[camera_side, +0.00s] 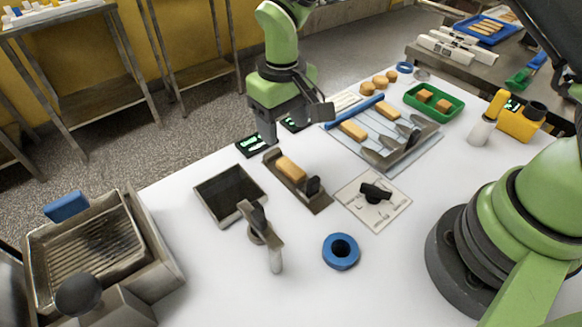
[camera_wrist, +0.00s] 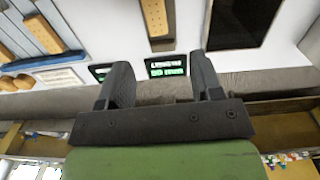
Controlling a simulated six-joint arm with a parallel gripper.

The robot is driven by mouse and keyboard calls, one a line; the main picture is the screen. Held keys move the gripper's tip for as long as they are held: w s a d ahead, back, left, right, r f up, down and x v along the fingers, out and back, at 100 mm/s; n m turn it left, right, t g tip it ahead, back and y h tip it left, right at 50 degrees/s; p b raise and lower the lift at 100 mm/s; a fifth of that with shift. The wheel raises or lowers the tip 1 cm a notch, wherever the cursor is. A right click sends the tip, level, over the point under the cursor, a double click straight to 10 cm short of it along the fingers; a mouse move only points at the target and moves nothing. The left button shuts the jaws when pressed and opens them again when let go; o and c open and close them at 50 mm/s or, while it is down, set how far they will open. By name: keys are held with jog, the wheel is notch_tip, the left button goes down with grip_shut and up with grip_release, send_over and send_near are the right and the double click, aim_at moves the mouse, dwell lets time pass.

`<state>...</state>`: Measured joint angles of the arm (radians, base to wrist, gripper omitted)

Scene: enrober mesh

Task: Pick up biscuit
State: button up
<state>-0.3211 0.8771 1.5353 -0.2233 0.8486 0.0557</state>
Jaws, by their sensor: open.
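A tan oblong biscuit (camera_side: 291,168) lies on a narrow dark metal tray (camera_side: 317,199) mid-table; it shows at the top of the wrist view (camera_wrist: 155,17). Two similar biscuits, a nearer one (camera_side: 353,130) and a farther one (camera_side: 387,111), lie on a pale blue sheet (camera_side: 400,156) to its right. One biscuit also shows at the left of the wrist view (camera_wrist: 43,34). My gripper (camera_side: 296,127) is open and empty, above the table's far edge and behind the biscuit on the tray. In the wrist view its two fingers (camera_wrist: 164,82) stand wide apart with nothing between them.
Two small displays with green digits (camera_side: 254,145) lie under my gripper. A dark square pan (camera_side: 230,194), a metal tool on a post (camera_side: 262,228), a switch plate (camera_side: 373,199) and a blue ring (camera_side: 341,251) surround the tray. A green tray (camera_side: 434,102) holds more pieces.

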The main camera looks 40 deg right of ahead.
aim_at(287, 164)
jog(key=f, duration=0.9)
jog(key=shift+s+d+f, duration=0.1)
jog(key=shift+s+d, duration=0.05)
jog(key=shift+d, duration=0.05)
jog(key=c, duration=0.8)
